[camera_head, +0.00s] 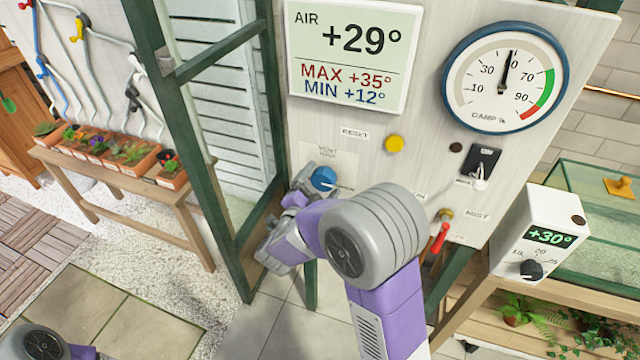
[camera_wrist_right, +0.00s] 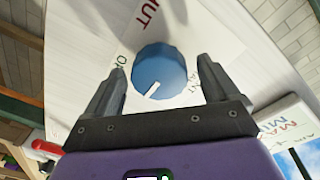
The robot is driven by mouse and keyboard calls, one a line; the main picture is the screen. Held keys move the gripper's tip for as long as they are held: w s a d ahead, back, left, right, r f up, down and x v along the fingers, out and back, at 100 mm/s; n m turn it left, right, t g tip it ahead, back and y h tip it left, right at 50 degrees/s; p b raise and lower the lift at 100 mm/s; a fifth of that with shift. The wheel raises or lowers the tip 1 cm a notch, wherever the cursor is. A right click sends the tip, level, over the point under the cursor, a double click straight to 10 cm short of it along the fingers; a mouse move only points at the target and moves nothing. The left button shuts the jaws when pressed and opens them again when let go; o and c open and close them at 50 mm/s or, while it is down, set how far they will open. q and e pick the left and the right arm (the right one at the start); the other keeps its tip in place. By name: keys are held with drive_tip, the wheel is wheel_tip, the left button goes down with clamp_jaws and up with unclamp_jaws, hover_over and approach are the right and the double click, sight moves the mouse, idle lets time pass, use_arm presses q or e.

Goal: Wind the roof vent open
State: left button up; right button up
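The roof vent control is a round blue knob (camera_head: 323,179) on the pale panel, under a small label reading roughly "VENT ROOF". In the right wrist view the knob (camera_wrist_right: 160,68) shows a white pointer line at its lower left. Part of an "OPEN" label shows left of it and part of "SHUT" above it. My right gripper (camera_wrist_right: 160,72) is open, its fingers on either side of the knob with a visible gap at each. In the head view my right gripper (camera_head: 300,190) is at the knob's left, partly hidden by my arm. My left gripper is out of view.
The panel also carries a display (camera_head: 355,55) reading +29°, a damp dial (camera_head: 503,78), a yellow button (camera_head: 394,144), a black switch (camera_head: 481,162) and a red-handled valve (camera_head: 440,236). A green-framed glass door (camera_head: 185,130) stands close left. A white thermostat box (camera_head: 540,235) is at right.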

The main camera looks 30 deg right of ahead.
drive_tip(key=p+v, duration=0.1)
drive_tip(key=v, duration=0.6)
drive_tip(key=shift+s+a, duration=0.2)
drive_tip(key=shift+a, duration=0.05)
drive_tip(key=shift+w+f, duration=0.1)
drive_tip(key=w+a+f+n+g+y+p, duration=0.15)
drive_tip(key=f+n+y, duration=0.35)
drive_tip(key=f, duration=0.6)
drive_tip(key=a+f+n+y+b, duration=0.1)
drive_tip(key=a+f+n+y, duration=0.3)
drive_tip(key=f, duration=0.7)
drive_tip(key=s+a+f+n+g+y, duration=0.3)
drive_tip(key=s+f+n+g+y, duration=0.1)
drive_tip(key=s+f, duration=0.3)
drive_tip(key=s+a+f+n+g+y+p, duration=0.1)
drive_tip(key=s+a+f+n+g+y, duration=0.3)
drive_tip(key=s+f, duration=0.3)
drive_tip(key=s+y, duration=0.1)
drive_tip(key=s, duration=0.3)
drive_tip(key=shift+s+a+g, duration=0.25)
drive_tip(key=shift+s+g, duration=0.1)
drive_tip(key=shift+s, duration=0.05)
drive_tip(key=shift+s+a+y, duration=0.15)
drive_tip(key=shift+s+y, duration=0.1)
drive_tip(key=shift+y, duration=0.05)
drive_tip(key=shift+c, duration=0.3)
